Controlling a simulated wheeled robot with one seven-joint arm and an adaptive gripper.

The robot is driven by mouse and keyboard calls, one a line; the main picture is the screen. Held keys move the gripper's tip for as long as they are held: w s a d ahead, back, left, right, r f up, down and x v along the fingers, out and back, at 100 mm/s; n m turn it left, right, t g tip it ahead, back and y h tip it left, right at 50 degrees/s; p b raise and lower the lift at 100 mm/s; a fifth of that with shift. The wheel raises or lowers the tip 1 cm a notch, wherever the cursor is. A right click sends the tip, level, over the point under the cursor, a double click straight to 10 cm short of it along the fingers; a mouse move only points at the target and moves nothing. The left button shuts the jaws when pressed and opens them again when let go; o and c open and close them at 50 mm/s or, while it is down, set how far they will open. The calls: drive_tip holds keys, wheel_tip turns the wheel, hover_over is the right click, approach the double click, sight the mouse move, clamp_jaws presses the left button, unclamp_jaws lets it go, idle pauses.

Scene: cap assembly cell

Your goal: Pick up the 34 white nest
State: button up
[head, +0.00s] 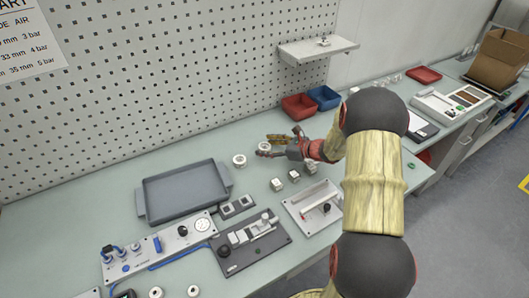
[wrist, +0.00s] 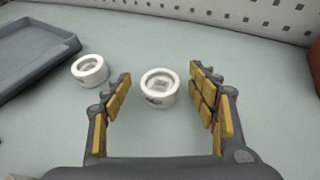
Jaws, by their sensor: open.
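One nest (wrist: 159,90) shows in the wrist view between the two fingers of my gripper (wrist: 160,78), with space visible on both sides. Its side has a dark mark too small to read. The other nest (wrist: 90,69) sits to the left, outside the fingers, and shows in the head view (head: 239,160). I cannot read which nest is the 34. My gripper (head: 269,146) is open, low over the bench, and partly hides the nearer nest in the head view.
A grey tray (head: 146,218) lies left of the nests. Red (head: 298,107) and blue (head: 324,97) bins stand behind my gripper near the perforated wall.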

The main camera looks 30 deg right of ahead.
drive_tip(key=shift+w+a, duration=0.1)
drive_tip(key=shift+w, duration=0.1)
drive_tip(key=shift+c, duration=1.2)
drive_tip(key=c, duration=1)
